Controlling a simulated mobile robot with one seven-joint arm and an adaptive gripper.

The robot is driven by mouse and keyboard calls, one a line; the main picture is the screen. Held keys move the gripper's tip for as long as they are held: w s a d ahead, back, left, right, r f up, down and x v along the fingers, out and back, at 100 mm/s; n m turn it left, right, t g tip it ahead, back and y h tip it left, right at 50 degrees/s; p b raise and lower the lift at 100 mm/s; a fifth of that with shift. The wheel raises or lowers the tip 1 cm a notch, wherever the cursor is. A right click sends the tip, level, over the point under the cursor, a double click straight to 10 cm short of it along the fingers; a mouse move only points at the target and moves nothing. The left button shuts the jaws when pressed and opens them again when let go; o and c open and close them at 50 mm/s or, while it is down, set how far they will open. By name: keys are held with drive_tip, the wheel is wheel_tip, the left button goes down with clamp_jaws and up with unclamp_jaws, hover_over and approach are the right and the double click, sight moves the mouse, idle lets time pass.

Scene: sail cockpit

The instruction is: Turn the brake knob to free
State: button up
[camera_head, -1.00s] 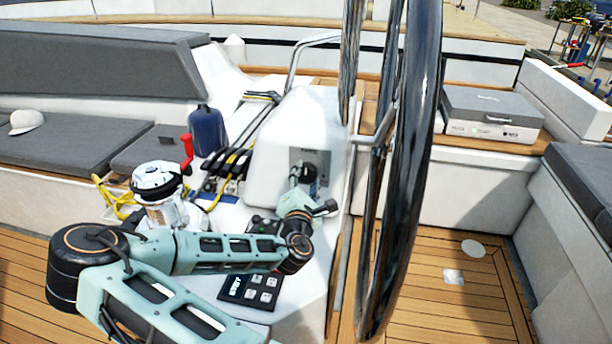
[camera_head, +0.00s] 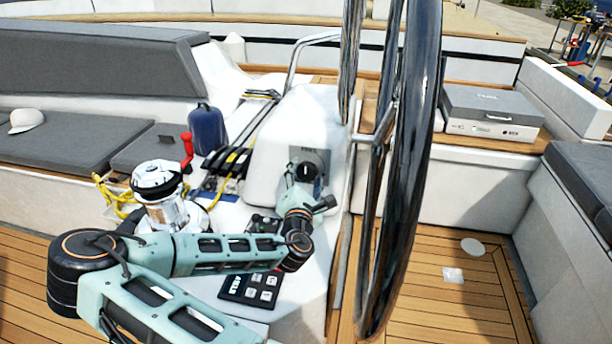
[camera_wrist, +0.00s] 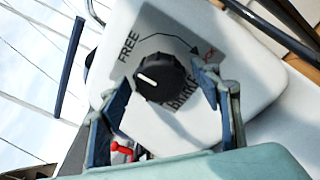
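The brake knob (camera_wrist: 160,78) is a round black ribbed knob with a white pointer line, on a grey plate on the white pedestal. In the wrist view, FREE is printed at the plate's upper left, BRAKE at lower right, with a curved arrow above the knob. The pointer line lies toward the knob's left side. In the head view the knob (camera_head: 307,172) shows just above my gripper (camera_head: 298,190). In the wrist view my gripper (camera_wrist: 168,90) is open, with one finger left of the knob and one right, both apart from it.
The large black steering wheel (camera_head: 412,170) stands close right of my arm. A winch (camera_head: 160,195) with a red handle (camera_head: 187,150) is at the left. A button panel (camera_head: 252,288) lies under my forearm. A grey-lidded box (camera_head: 492,113) sits at the back right.

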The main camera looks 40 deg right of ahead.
drive_tip(key=v, duration=0.7)
drive_tip(key=shift+s+a+f, duration=0.1)
drive_tip(key=shift+a, duration=0.05)
idle(0.6)
